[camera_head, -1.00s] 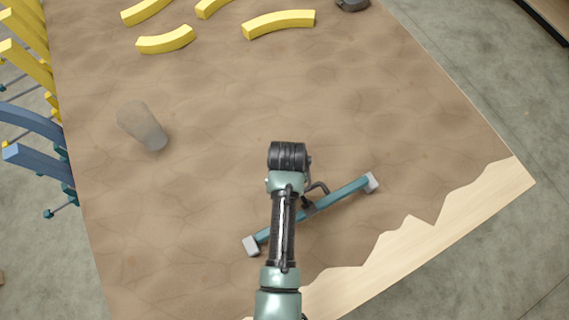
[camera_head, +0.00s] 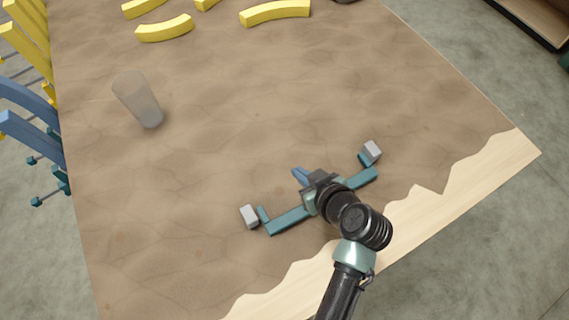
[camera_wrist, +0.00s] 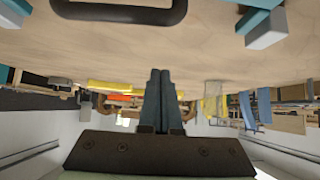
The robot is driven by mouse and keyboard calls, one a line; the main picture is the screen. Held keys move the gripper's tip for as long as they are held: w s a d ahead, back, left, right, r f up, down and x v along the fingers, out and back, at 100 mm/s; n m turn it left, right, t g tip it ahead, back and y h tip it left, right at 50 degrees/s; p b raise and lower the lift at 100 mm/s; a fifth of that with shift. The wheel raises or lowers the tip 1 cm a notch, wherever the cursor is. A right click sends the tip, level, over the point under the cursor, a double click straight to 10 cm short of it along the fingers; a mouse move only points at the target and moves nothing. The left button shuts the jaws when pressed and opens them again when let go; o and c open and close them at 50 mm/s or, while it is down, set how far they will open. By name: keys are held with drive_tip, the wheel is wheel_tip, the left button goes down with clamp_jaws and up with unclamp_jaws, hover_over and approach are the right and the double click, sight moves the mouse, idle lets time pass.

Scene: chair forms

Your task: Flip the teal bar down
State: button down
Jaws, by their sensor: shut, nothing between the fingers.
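The teal bar (camera_head: 290,221) lies on the near right of the table, slanting up to the right. Short teal arms at its ends join it to two grey blocks (camera_head: 249,216) on its far side. My gripper (camera_head: 300,175) is over the middle of the bar, its fingers on the far side, shut and empty. My wrist hides the bar's middle. I cannot tell whether the gripper touches the bar.
A translucent cup (camera_head: 137,98) stands at the left of the table. Several curved yellow pieces (camera_head: 275,13) lie along the far side. Yellow and blue chair-like forms (camera_head: 32,130) stand beyond the left edge. The middle of the brown tabletop (camera_head: 230,110) is clear.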

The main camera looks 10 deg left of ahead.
drive_tip(key=s+d+f+t+y+b, duration=0.1)
drive_tip(key=t+b, duration=0.1)
drive_tip(key=b, duration=0.3)
drive_tip(key=s+d+f+t+y+b, duration=0.1)
drive_tip(key=s+t+y+b, duration=0.1)
drive_tip(key=b, duration=0.4)
drive_tip(key=shift+s+d+f, duration=0.1)
drive_tip(key=shift+d, duration=0.1)
drive_tip(key=shift+s+d+b, duration=0.15)
drive_tip(key=shift+s+b, duration=0.05)
drive_tip(key=shift+b, duration=0.4)
drive_tip(key=shift+s+d+f+b, duration=0.2)
drive_tip(key=shift+s+d+b, duration=0.25)
drive_tip(key=shift+b, duration=0.75)
drive_tip(key=shift+s+d+f+b, duration=0.1)
drive_tip(key=shift+s+f+b, duration=0.2)
drive_tip(key=shift+b, duration=0.25)
drive_tip(key=shift+s, duration=0.1)
